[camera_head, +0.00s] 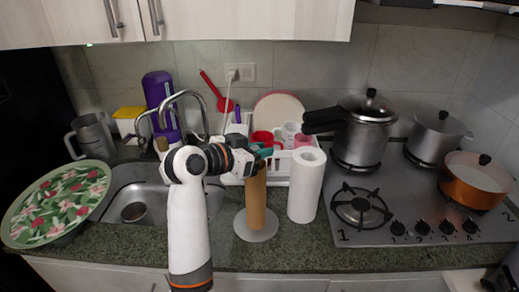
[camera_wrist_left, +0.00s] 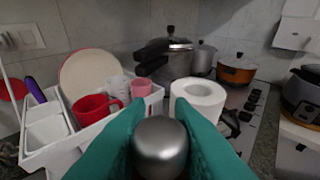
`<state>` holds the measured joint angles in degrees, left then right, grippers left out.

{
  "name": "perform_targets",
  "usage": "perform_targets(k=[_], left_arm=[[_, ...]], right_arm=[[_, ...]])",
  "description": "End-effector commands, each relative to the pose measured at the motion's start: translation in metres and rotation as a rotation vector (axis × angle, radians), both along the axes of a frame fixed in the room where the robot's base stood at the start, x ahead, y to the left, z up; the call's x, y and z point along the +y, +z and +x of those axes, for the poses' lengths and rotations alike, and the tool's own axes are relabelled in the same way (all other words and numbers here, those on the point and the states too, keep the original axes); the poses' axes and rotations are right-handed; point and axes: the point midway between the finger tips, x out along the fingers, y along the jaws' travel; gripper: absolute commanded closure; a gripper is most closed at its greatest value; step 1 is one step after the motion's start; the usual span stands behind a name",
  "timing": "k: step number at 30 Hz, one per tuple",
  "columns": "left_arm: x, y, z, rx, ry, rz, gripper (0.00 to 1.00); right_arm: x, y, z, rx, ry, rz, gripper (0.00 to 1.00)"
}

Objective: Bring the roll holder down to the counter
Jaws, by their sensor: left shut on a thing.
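The roll holder is an upright brown tube (camera_head: 256,198) on a round pale base (camera_head: 256,228), in front of the dish rack. My left gripper (camera_head: 263,153) is at its top, with green fingertips. In the left wrist view, the green fingers are shut on the holder's silver knob (camera_wrist_left: 160,147). The fingers and wrist hide the top of the holder in the head view. I cannot tell whether the base touches the counter (camera_head: 300,253) or hangs slightly above it. My right gripper is not in view.
A white paper roll (camera_head: 306,186) stands close on the right. The stove (camera_head: 420,205) with pots is farther right. The sink (camera_head: 133,198) and floral tray (camera_head: 58,205) are left. The dish rack (camera_head: 284,159) with a red mug (camera_wrist_left: 93,107) is behind.

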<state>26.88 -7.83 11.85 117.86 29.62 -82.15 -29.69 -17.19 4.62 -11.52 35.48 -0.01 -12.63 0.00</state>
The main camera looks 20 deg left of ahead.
Motion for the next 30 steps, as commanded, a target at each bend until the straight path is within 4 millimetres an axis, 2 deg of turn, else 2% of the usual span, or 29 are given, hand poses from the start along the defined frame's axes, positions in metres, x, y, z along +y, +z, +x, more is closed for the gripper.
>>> perform_targets(k=[5, 6, 10, 20, 23, 30], left_arm=[[0.0, -0.001, 0.0, -0.003, 0.0, 0.001, 1.0], [0.0, -0.002, 0.0, 0.0, 0.0, 0.001, 0.78], [0.0, -0.002, 0.0, 0.001, 0.0, 0.0, 0.58], [0.0, 0.002, 0.0, -0.001, 0.0, 0.0, 0.58], [0.007, 0.003, -0.009, -0.001, 0.003, 0.003, 0.58], [0.029, 0.017, -0.05, -0.005, 0.004, 0.007, 0.58]], right_arm=[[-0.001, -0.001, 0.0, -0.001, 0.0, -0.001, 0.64], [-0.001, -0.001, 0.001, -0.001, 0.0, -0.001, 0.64], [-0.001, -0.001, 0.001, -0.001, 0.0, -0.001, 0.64], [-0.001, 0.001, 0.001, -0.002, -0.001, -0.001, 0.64], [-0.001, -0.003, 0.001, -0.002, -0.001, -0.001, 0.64], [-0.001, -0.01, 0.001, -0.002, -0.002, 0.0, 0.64]])
